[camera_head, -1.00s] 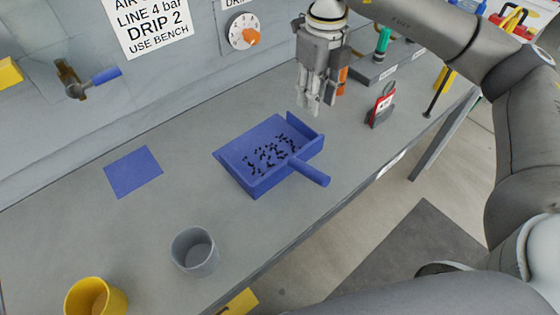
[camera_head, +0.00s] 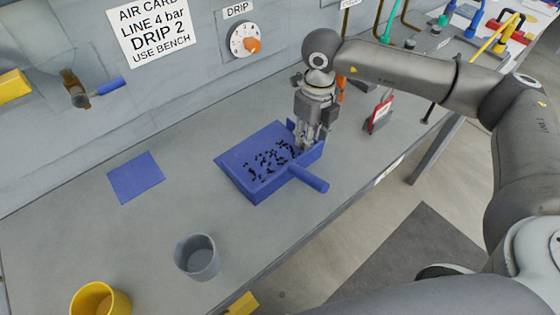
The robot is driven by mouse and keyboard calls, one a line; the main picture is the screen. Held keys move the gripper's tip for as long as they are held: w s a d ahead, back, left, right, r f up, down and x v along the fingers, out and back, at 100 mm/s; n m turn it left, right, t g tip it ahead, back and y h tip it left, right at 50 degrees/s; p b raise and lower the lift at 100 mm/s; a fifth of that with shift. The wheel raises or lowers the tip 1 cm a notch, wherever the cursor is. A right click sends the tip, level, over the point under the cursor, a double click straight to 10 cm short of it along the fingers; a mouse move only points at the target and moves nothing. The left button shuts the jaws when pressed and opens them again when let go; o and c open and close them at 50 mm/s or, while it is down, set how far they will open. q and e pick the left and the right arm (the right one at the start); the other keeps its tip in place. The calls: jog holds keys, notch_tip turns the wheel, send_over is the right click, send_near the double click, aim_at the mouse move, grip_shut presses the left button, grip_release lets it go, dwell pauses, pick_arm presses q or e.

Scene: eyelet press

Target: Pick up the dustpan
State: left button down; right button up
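The blue dustpan (camera_head: 236,163) lies on the grey bench with several small black bits in it. Its round handle (camera_head: 309,178) points to the lower right, toward the bench's front edge. My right gripper (camera_head: 304,147) points down at the dustpan's right end, over or at its raised back wall. The handle is clear of the fingers. The fingertips are small and partly merge with the pan, so their opening and any contact are unclear. My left gripper is not in view.
A grey cup (camera_head: 197,257) and a yellow cup (camera_head: 100,300) stand at the front left. A flat blue square (camera_head: 136,177) lies left of the dustpan. A red-and-white tag (camera_head: 380,113) stands to the right. The wall with the dial (camera_head: 245,40) is behind.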

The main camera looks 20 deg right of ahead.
grip_shut()
jog(key=shift+r, duration=0.1)
